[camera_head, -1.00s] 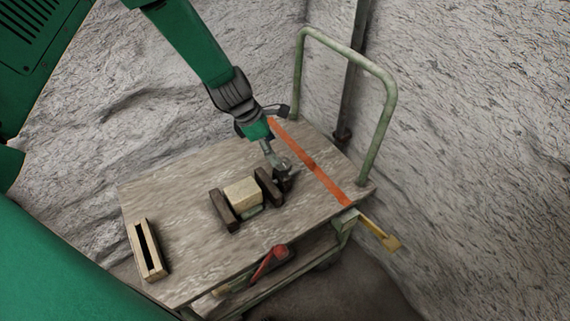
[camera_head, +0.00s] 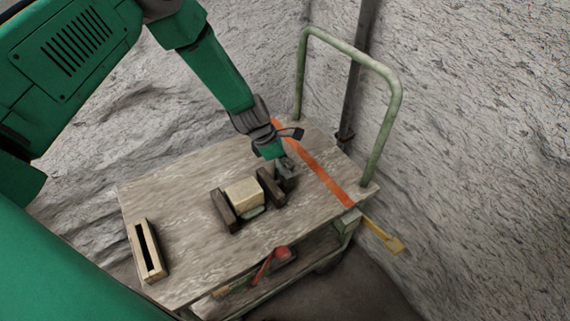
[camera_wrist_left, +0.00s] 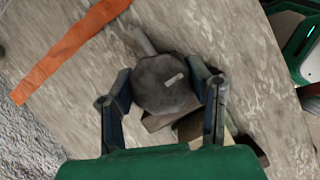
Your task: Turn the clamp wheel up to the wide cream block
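The wide cream block (camera_head: 243,191) lies on the cart top between two dark brown clamp jaws, the left jaw (camera_head: 224,210) and the right jaw (camera_head: 270,187). The left jaw is close against it; a narrow gap seems to show at the right jaw. The grey clamp wheel (camera_wrist_left: 165,84) has a small pale mark on its face and sits beyond the right jaw. My left gripper (camera_head: 284,168) reaches down onto the wheel. In the left wrist view its fingers (camera_wrist_left: 162,78) are on opposite sides of the wheel, seemingly touching it. My right gripper is out of view.
A slotted wooden block (camera_head: 147,250) stands at the cart top's left end. An orange strip (camera_head: 315,164) crosses the wooden top (camera_head: 170,200) near the green handle rail (camera_head: 391,110). A yellow lever (camera_head: 382,236) sticks out at right. Red item (camera_head: 268,265) below.

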